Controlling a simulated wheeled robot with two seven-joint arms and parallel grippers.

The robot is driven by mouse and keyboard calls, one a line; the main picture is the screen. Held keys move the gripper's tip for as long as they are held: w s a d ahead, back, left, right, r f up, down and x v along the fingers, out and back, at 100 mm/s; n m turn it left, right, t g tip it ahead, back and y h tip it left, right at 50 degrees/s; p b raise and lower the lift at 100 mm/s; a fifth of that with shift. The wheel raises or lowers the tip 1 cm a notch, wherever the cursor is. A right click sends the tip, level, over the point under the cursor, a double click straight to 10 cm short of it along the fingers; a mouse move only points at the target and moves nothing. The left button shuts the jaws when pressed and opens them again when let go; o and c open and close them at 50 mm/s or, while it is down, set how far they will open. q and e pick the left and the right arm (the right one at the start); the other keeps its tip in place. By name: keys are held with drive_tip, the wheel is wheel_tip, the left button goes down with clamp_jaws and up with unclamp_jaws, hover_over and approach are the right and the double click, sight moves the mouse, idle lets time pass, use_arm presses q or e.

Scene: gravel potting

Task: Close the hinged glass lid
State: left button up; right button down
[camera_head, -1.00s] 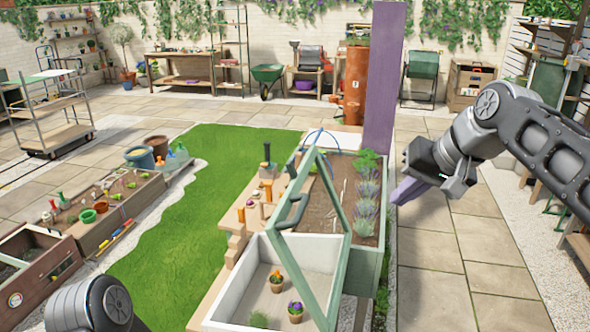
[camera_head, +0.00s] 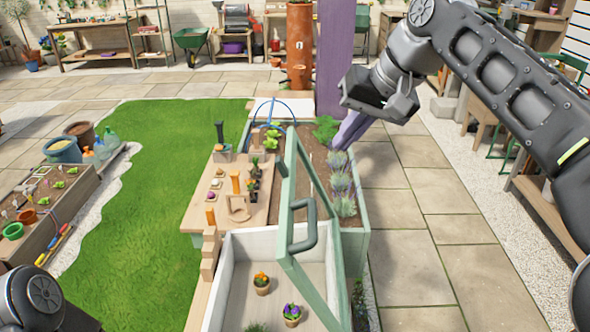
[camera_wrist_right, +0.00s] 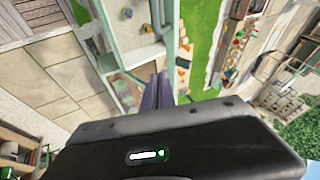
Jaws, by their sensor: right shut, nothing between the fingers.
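The hinged glass lid (camera_head: 289,196) has a pale green frame and stands raised and tilted over the white-walled planting box (camera_head: 224,262). A dark green handle (camera_head: 313,222) is on the lid. Two potted flowers, one orange (camera_head: 261,284) and one purple (camera_head: 291,315), are in the box beneath it. My right gripper (camera_head: 342,142) is shut and empty, with purple fingers, beyond the lid and near the right edge of the soil bed. The shut fingers (camera_wrist_right: 160,90) also show in the right wrist view. Only part of my left arm shows at lower left; its gripper is out of view.
The soil bed (camera_head: 362,215) with lavender adjoins the box. A wooden bench (camera_head: 205,190) with small pots stands to its left. A tall purple panel (camera_head: 334,60) rises behind the bed. Paving (camera_head: 420,220) on the right is free.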

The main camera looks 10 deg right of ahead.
drive_tip(key=b, duration=0.3)
approach(291, 184)
wheel_tip(291, 184, down, 3)
drive_tip(key=w+d, duration=0.1)
drive_tip(key=d, duration=0.1)
drive_tip(key=shift+w+a+f+p, duration=0.25)
drive_tip(key=shift+a+f, duration=0.1)
drive_tip(key=shift+a, duration=0.2)
drive_tip(key=shift+w+a+f+p, duration=0.15)
drive_tip(key=shift+w+a+f, duration=0.15)
drive_tip(key=shift+a, duration=0.25)
drive_tip(key=shift+w+a+f+p, duration=0.25)
drive_tip(key=shift+a+f, duration=0.15)
drive_tip(key=shift+a, duration=0.15)
drive_tip(key=shift+a+f, duration=0.1)
drive_tip(key=shift+a, duration=0.05)
